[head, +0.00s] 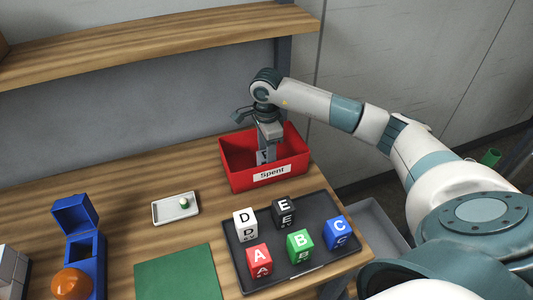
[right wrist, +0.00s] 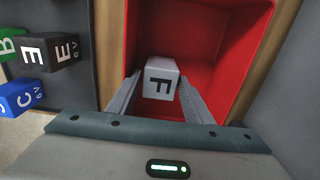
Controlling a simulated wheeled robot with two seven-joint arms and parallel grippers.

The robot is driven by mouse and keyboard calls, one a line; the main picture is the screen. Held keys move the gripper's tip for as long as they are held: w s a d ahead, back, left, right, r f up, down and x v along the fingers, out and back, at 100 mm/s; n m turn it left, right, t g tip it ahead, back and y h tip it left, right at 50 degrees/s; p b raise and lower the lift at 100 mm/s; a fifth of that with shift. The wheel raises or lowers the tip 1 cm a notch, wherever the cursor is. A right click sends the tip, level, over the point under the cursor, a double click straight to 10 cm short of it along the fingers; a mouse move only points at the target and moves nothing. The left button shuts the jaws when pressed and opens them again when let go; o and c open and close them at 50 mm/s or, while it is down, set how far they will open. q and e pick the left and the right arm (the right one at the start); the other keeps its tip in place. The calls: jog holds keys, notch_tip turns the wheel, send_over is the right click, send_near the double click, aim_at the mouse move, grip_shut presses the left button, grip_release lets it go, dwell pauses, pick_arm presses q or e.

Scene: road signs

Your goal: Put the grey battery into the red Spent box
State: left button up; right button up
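The red Spent box (head: 237,177) stands open on the table near its back right, with a white "Spent" label on its front. My right gripper (head: 267,152) reaches down into it from above. In the right wrist view, the grey battery (right wrist: 160,80), marked F, sits between the two fingers, which appear to touch its sides. The red box walls (right wrist: 240,40) surround it. Whether the battery rests on the box floor cannot be told. In the head view, the box's front wall and the gripper partly hide it. My left gripper is not in view.
A black tray (head: 235,232) in front of the box holds several lettered batteries. A wooden shelf (head: 150,45) runs above.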

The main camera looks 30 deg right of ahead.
jog(key=shift+r, duration=0.35)
notch_tip(320, 180, up, 12)
jog(key=b, duration=0.4)
jog(key=shift+f+b, duration=0.2)
jog(key=shift+b, duration=0.15)
